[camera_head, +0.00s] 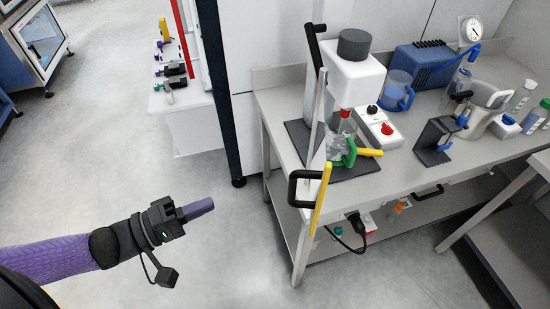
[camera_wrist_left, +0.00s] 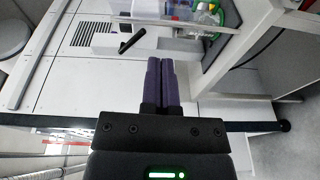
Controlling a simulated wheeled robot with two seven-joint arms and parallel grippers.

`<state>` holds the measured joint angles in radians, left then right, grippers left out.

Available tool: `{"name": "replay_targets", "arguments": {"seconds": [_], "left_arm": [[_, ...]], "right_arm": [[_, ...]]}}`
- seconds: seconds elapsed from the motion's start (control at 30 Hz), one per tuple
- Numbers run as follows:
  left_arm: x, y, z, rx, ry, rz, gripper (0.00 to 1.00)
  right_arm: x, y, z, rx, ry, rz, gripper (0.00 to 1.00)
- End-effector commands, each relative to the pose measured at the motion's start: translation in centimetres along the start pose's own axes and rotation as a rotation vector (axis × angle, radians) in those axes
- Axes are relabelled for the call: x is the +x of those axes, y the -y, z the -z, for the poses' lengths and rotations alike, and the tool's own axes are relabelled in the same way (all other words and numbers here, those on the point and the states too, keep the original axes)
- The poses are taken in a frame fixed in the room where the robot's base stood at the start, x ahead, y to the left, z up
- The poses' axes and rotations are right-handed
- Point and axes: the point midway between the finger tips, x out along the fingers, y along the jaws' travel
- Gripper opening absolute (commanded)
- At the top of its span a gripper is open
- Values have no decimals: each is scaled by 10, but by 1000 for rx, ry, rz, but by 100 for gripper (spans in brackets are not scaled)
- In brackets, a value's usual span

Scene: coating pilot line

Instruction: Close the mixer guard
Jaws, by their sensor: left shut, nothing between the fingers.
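The mixer (camera_head: 357,77) stands on the left end of the steel bench, with a white head and a dark grey cap. Its guard (camera_head: 320,200) looks like a thin panel seen nearly edge-on, with a yellow edge strip and a black handle (camera_head: 293,188); it is swung out past the bench's front edge, so it stands open. A glass beaker (camera_head: 338,138) with a green part sits under the mixer head. My left gripper (camera_head: 211,204) is shut and empty over the floor, left of the handle and apart from it. Its closed purple fingers show in the left wrist view (camera_wrist_left: 160,62). My right gripper is not in view.
The bench (camera_head: 420,205) also carries a control box with a red knob (camera_head: 386,129), a blue unit (camera_head: 425,62), a blue jug (camera_head: 396,92) and a black stand (camera_head: 436,140). A dark post (camera_head: 222,95) stands behind. The floor between my gripper and the bench is clear.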

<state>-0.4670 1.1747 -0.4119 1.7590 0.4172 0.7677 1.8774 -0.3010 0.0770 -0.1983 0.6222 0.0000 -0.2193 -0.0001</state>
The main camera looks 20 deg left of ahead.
Motion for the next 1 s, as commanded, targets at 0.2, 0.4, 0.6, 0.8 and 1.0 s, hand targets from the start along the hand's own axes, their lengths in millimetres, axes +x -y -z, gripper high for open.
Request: {"name": "replay_targets", "arguments": {"seconds": [0.2,0.4,0.6,0.8,1.0], "left_arm": [[28,-2,-2,-20,11,-17,0],[73,-3,-2,-19,9,-17,0],[110,-5,-11,-22,10,-12,0],[126,-4,-28,-20,9,-10,0],[129,-3,-31,-19,8,-8,0]], "right_arm": [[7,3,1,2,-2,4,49],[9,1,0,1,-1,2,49],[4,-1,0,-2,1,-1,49],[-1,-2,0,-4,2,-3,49],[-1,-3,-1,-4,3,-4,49]]}}
